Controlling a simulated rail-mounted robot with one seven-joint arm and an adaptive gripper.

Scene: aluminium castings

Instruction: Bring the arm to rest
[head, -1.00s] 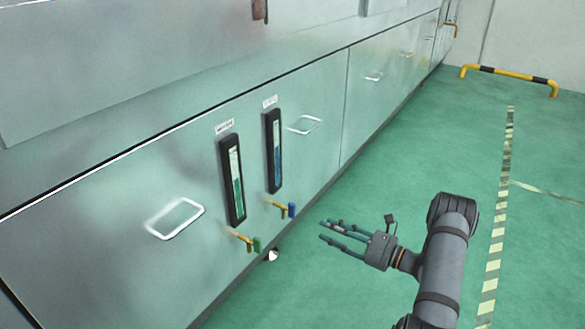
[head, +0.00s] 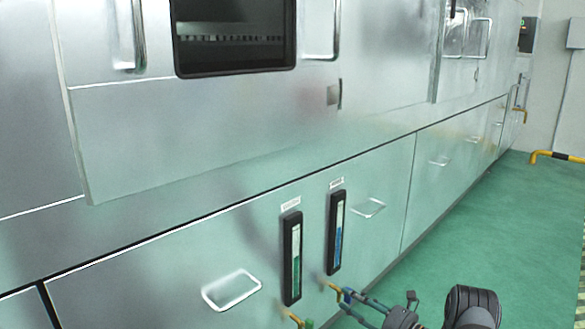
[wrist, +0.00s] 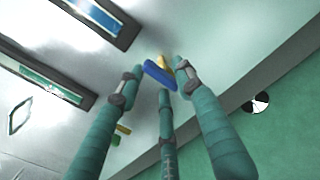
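My gripper (head: 350,300) is low in the head view, its dark teal fingers spread and pointing left at the panel. In the wrist view my gripper (wrist: 157,79) shows three fingers apart, with the blue valve handle (wrist: 159,75) and its brass valve body (wrist: 166,64) between and beyond the tips. The blue handle (head: 347,295) also shows in the head view, right by the fingertips. I cannot tell whether any finger touches it. Nothing is clearly gripped. My arm is mostly cut off by the bottom edge.
A green-handled valve (head: 307,323) is left of the blue one, partly cut off. Above them are two level gauges, one green (head: 292,258) and one blue (head: 336,232). The metal cabinet (head: 400,180) runs along the left; open green floor (head: 470,240) lies right.

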